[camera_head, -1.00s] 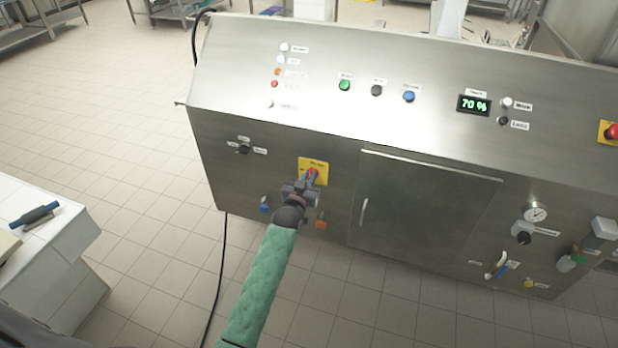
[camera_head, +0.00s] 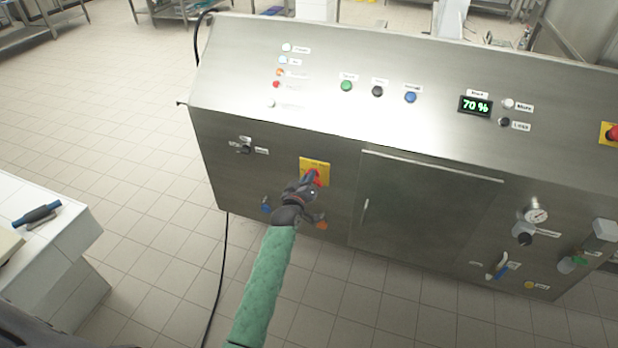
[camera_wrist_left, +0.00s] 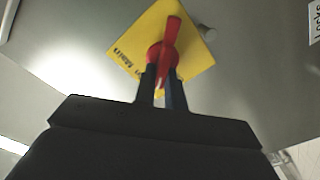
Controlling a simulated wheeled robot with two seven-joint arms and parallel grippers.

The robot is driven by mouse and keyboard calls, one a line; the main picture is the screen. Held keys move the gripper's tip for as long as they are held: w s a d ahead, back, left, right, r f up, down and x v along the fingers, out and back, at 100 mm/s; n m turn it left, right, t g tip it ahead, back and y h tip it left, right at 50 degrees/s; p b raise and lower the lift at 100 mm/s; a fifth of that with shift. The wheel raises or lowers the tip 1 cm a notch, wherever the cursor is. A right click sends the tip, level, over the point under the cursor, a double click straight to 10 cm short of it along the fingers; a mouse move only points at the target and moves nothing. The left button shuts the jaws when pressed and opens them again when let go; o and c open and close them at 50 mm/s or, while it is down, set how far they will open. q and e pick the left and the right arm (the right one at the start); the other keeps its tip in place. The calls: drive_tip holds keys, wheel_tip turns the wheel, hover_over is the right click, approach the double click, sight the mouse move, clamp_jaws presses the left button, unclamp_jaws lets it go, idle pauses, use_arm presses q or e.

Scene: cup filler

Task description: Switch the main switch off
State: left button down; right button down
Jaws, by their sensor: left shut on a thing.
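The main switch is a red rotary handle (camera_head: 313,177) on a yellow square plate (camera_head: 315,164) on the machine's front panel, left of the cabinet door. In the left wrist view the red handle (camera_wrist_left: 170,40) stands out from the yellow plate (camera_wrist_left: 140,38), which looks tilted. My left gripper (camera_head: 308,182) is at the handle, and its two dark fingers (camera_wrist_left: 161,85) are shut on it. The gripper covers the handle's lower part in the head view. My right gripper is not in view.
The steel machine carries a 70 % display (camera_head: 475,105), several buttons, a cabinet door (camera_head: 425,205) and a red emergency button (camera_head: 612,133). A blue knob (camera_head: 266,205) and an orange one (camera_head: 321,224) flank my gripper below. A white counter (camera_head: 60,240) stands at left.

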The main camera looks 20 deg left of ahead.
use_arm(q)
drive_tip(key=n, duration=0.6)
drive_tip(key=f+n, duration=0.1)
drive_tip(key=n, duration=0.3)
drive_tip(key=shift+a, duration=0.3)
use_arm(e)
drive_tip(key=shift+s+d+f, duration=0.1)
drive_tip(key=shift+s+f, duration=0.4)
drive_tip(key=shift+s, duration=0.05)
use_arm(q)
drive_tip(key=shift+n, duration=0.3)
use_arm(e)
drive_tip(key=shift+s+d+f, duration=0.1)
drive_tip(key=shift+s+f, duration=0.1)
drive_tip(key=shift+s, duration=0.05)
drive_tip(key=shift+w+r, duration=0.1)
use_arm(q)
drive_tip(key=c, duration=1.5)
unclamp_jaws()
drive_tip(key=shift+o, duration=0.2)
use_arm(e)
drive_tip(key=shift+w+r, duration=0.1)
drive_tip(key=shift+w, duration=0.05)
